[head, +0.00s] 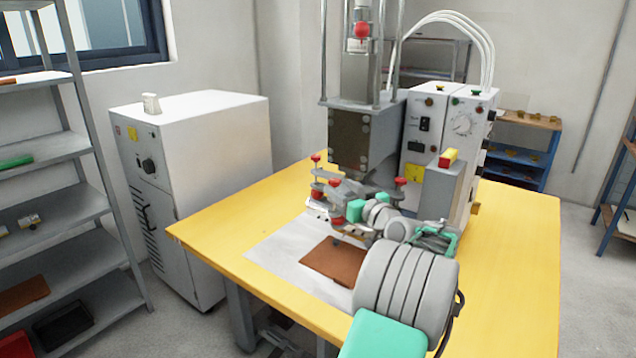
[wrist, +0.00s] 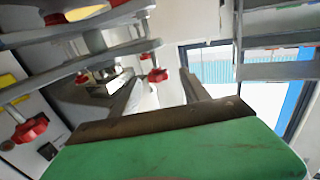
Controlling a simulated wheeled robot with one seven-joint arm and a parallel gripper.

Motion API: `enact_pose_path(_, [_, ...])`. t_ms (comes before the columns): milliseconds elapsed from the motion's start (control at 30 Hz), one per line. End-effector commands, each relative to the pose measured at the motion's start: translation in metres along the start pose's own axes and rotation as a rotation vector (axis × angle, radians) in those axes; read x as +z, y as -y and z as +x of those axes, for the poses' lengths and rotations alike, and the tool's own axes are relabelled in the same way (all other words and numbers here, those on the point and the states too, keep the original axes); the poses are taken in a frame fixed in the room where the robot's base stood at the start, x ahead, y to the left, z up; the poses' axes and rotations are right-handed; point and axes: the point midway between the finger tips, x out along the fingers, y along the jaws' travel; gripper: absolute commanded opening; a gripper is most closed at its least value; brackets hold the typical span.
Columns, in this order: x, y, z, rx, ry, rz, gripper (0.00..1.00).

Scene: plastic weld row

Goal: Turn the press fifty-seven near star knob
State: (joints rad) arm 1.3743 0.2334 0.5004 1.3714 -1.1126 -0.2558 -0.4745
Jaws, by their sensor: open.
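The press (head: 350,140) stands on a yellow table, with small red star knobs on its clamp plates. One red knob (head: 316,158) is at the upper left of the plates, another (head: 400,181) at the right. Lower knobs are partly crowded by my arm. My gripper (head: 328,210) is low in front of the plates. In the wrist view my gripper's two grey fingers (wrist: 160,88) are apart, and a red knob (wrist: 158,75) appears in the gap between them; contact cannot be told. A larger red knob (wrist: 28,128) hangs at the left. Which knob is the near one is unclear.
A brown sheet (head: 335,262) lies on a white mat (head: 285,250) below my gripper. A white control box (head: 445,115) with a dial stands right of the press. A white cabinet (head: 200,150) and a grey shelf (head: 60,190) are at the left. The yellow table's (head: 500,290) right side is clear.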

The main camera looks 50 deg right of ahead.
Motion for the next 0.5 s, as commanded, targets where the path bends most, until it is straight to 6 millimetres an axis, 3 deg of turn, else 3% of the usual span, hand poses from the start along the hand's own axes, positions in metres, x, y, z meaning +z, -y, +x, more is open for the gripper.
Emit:
enact_pose_path(167, [-0.002,-0.005,0.014,0.006,-0.002,0.0,0.54])
enact_pose_path(500, [-0.001,-0.008,0.07,0.011,-0.001,0.001,0.54])
